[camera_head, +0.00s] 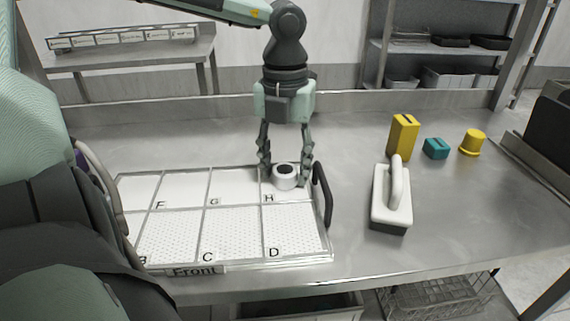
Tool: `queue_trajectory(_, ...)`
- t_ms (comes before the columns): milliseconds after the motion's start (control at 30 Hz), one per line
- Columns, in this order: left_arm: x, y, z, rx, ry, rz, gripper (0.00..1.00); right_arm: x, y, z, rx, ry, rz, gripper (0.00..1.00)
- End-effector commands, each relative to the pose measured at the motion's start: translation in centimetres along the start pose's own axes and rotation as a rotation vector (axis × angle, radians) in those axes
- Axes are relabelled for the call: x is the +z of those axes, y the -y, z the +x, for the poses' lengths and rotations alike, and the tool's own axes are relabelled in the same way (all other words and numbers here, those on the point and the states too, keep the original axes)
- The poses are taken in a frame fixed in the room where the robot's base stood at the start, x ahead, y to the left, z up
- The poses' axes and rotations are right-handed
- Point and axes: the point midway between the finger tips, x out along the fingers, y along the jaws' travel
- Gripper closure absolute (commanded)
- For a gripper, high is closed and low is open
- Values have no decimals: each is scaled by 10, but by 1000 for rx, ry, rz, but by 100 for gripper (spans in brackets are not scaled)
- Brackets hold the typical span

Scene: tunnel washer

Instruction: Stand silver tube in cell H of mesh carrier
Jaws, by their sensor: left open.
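The mesh carrier (236,207) lies on the steel counter, with lettered cells and a "Front" label on its near edge. The silver tube (285,183), a short pale cylinder with a dark round opening on top, stands upright in cell H (275,200) at the far right of the carrier. My left gripper (285,178) points down over cell H. Its fingers are open, one on each side of the tube. I cannot tell whether either finger touches it. The tube's underside is hidden. My right gripper is not in view.
A black handle (325,193) rises at the carrier's right edge, close to the gripper. A white block with a handle (391,199), a yellow box (403,138), a teal block (435,149) and a yellow cup-like piece (472,143) stand to the right. The counter between is clear.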

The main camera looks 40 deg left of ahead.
Motion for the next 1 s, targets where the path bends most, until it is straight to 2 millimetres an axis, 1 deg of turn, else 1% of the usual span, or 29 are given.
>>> queue_trajectory(33, 1, 0, -9, -1, 4, -1, 54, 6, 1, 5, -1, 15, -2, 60)
queue_trajectory(300, 1, 0, -69, -2, 6, -2, 54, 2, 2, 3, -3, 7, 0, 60)
queue_trajectory(400, 1, 0, -89, -1, 6, -1, 54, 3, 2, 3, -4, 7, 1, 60)
queue_trajectory(500, 1, 0, -104, 0, 3, -2, 54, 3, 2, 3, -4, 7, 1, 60)
queue_trajectory(600, 1, 0, -114, 0, 3, -1, 54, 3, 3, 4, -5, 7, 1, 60)
queue_trajectory(700, 0, 0, -120, -1, 1, -1, 54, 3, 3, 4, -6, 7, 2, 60)
queue_trajectory(1000, 0, 0, -121, 0, 0, 0, 54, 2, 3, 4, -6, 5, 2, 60)
